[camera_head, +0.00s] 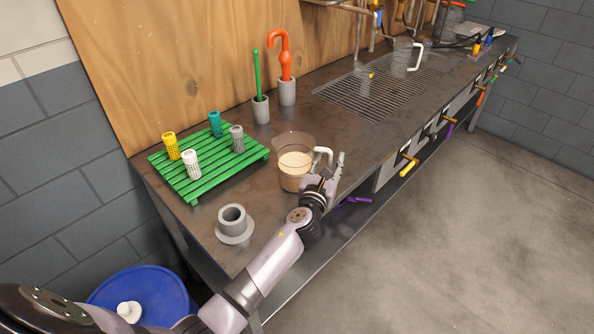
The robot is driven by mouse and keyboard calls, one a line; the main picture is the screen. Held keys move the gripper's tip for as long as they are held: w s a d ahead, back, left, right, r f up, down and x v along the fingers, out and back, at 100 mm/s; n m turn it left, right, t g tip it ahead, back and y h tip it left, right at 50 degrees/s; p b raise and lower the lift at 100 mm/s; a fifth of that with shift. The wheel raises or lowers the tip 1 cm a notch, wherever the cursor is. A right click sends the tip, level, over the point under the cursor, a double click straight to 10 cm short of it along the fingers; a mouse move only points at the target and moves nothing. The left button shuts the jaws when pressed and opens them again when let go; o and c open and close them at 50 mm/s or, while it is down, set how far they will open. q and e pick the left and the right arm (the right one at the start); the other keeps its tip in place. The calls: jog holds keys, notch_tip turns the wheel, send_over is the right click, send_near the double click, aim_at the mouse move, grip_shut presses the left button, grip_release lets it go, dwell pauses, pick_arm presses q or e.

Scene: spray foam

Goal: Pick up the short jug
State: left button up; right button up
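A clear jug (293,182) with a pale beige filling stands upright on the dark metal counter, near its front edge. Its white handle (323,152) points right. My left gripper (334,163) is at the handle side of the jug, with a finger just right of the handle. Its fingers partly overlap the handle, so I cannot tell whether they are apart or closed on it. My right gripper is not in view.
Left of the jug, a green slatted rack (207,172) holds several small perforated cups. A grey cup on a saucer (234,231) stands nearer. Two grey holders (287,92) with a green and an orange tool stand behind. A drain grate (385,90) lies beyond.

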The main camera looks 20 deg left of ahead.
pick_arm(q)
jog(key=shift+w, duration=0.4)
jog(key=shift+s, duration=0.1)
jog(key=shift+c, duration=0.2)
grip_shut()
dwell(0.5)
jog(key=shift+r, duration=0.15)
